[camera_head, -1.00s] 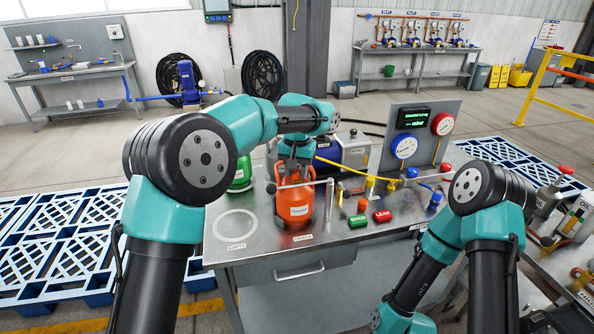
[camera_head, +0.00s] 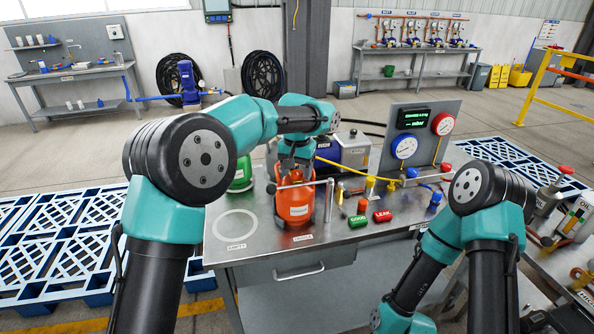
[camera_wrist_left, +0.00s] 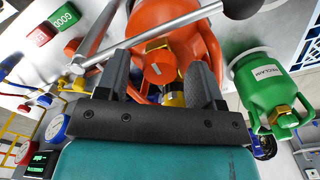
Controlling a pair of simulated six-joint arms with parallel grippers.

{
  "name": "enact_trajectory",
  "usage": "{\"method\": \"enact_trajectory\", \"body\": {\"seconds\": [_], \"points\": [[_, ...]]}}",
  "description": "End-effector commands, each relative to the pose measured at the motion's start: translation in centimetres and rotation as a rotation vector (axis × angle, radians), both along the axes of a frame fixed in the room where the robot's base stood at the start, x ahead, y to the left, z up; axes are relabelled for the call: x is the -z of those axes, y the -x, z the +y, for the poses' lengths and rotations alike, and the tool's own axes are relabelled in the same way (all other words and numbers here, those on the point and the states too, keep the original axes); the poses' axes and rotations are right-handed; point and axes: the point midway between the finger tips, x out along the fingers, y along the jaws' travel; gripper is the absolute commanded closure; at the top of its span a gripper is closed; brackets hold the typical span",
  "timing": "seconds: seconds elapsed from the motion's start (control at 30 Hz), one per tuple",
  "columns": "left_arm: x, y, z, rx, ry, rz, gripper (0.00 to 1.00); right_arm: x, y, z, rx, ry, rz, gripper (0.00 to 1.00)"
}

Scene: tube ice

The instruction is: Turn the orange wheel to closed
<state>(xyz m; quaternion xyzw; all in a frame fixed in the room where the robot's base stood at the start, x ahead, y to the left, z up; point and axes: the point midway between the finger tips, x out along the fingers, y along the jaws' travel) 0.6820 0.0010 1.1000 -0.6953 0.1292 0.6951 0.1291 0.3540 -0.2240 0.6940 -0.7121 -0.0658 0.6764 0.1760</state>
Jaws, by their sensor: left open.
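The orange wheel (camera_wrist_left: 160,70) sits on top of the orange cylinder (camera_head: 294,208), above a brass valve (camera_wrist_left: 174,98) in the left wrist view. The cylinder stands upright on the metal bench. My left gripper (camera_wrist_left: 160,80) is open, with one finger on each side of the wheel; I cannot tell whether either finger touches it. In the head view, my left gripper (camera_head: 296,165) points down over the cylinder's top and partly hides the wheel. A grey rod (camera_wrist_left: 160,33) passes across the cylinder top near the fingertips. My right gripper is out of view.
A green cylinder (camera_head: 240,176) stands just left of the orange one. The bench front-left, around a white ring (camera_head: 235,226), is clear.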

Motion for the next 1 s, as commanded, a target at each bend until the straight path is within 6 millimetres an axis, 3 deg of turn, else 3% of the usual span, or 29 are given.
{"method": "enact_trajectory", "body": {"seconds": [0.2,0.37,1.0], "points": [[-0.3,0.0,0.0,0.000,0.000,-0.001,0.39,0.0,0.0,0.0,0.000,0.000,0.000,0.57],[-1.8,0.0,0.0,0.000,0.001,-0.002,0.39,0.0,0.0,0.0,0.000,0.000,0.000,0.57],[-13.1,-0.1,-0.1,0.000,0.002,-0.002,0.39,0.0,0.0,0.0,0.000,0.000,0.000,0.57]]}}
